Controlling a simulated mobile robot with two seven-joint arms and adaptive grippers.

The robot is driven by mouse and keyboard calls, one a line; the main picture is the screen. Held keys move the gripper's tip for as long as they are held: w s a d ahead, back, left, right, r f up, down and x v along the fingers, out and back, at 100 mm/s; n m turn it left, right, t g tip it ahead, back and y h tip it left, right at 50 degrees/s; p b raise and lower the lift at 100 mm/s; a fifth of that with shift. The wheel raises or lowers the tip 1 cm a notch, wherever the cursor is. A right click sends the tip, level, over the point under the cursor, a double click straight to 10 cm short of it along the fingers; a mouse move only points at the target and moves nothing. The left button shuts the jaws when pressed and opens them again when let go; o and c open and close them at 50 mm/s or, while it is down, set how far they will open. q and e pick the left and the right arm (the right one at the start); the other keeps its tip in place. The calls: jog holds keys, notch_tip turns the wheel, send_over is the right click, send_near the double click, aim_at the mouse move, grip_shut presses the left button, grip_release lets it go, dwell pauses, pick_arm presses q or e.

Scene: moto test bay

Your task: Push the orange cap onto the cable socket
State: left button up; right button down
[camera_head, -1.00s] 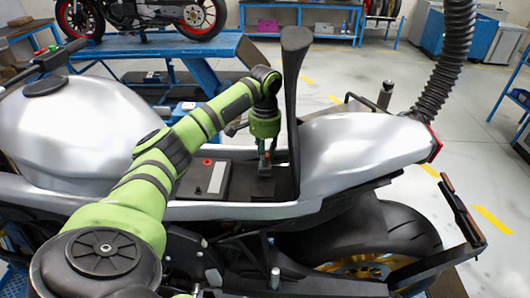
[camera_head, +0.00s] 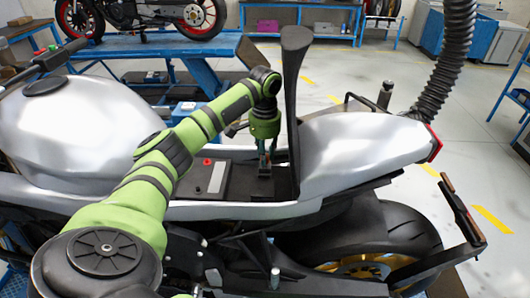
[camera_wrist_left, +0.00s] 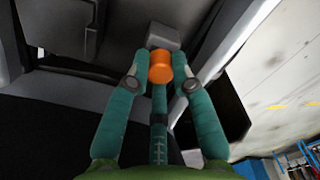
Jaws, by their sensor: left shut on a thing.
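My left gripper (camera_wrist_left: 163,68) has its teal fingers closed around the orange cap (camera_wrist_left: 160,70) in the left wrist view. The cap's far end meets or overlaps a grey block (camera_wrist_left: 163,37), which looks like the cable socket. I cannot tell whether the cap touches it or is seated on it. In the head view the left gripper (camera_head: 265,164) points down into the dark bay under the raised seat. The cap and socket are too small and covered to make out there. My right gripper is not in view.
The silver motorcycle tank (camera_head: 90,118) is left of the bay and the silver tail (camera_head: 355,145) is right. The raised black seat (camera_head: 294,95) stands close beside my left wrist. A grey box with a red terminal (camera_head: 207,161) lies left of the gripper.

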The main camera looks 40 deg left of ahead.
pick_arm(q)
jog(key=shift+f, duration=0.6)
jog(key=shift+r, duration=0.2)
jog(key=shift+r, duration=0.5)
jog(key=shift+r, duration=0.15)
